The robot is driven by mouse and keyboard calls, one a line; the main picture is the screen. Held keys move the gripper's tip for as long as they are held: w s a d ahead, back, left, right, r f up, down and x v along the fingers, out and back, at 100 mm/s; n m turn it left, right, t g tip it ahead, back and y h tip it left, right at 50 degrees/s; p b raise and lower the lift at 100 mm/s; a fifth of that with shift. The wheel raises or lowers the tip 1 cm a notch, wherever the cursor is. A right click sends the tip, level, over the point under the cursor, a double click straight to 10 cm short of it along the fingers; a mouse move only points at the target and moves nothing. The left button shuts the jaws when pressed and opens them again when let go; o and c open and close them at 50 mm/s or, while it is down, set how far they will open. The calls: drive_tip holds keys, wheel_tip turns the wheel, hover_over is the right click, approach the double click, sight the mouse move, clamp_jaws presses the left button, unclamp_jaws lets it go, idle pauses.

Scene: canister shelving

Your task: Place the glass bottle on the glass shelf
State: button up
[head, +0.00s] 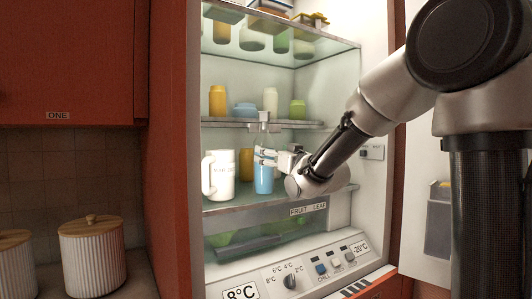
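A bottle with a blue lower part (264,180) and a pale, clear-looking upper part is in the open fridge, at the middle glass shelf (310,192). My gripper (266,156) reaches in from the right, with its fingers at the bottle's upper part. The fingers look closed around it, though the contact is small in view.
The shelf above (225,123) holds several jars close over my gripper. The red cabinet side (174,150) bounds the left. A drawer and control panel (290,277) lie below. Shelf space right of the bottle is partly hidden by my arm.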

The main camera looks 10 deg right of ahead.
drive_tip(key=s+d+f+m+g+h, duration=0.1)
drive_tip(key=s+d+f+g+h, duration=0.2)
drive_tip(key=s+d+f, duration=0.35)
drive_tip(key=s+d+f+m+g+h, duration=0.2)
drive_tip(key=s+d+f+g, duration=0.15)
drive_tip(key=s, duration=0.65)
drive_tip(key=s+d+f+g, duration=0.1)
drive_tip(key=s+f+g, duration=0.1)
drive_tip(key=s, duration=0.5)
drive_tip(key=s+d+f+g, duration=0.1)
drive_tip(key=s+f+g, duration=0.2)
drive_tip(key=s+f, duration=0.2)
drive_tip(key=s+d+f+g+h, duration=0.1)
drive_tip(key=s+f+g, duration=0.2)
drive_tip(key=s, duration=0.6)
drive_tip(key=shift+s+d+f+m, duration=0.15)
drive_tip(key=shift+s+m, duration=0.15)
drive_tip(key=shift+s, duration=0.1)
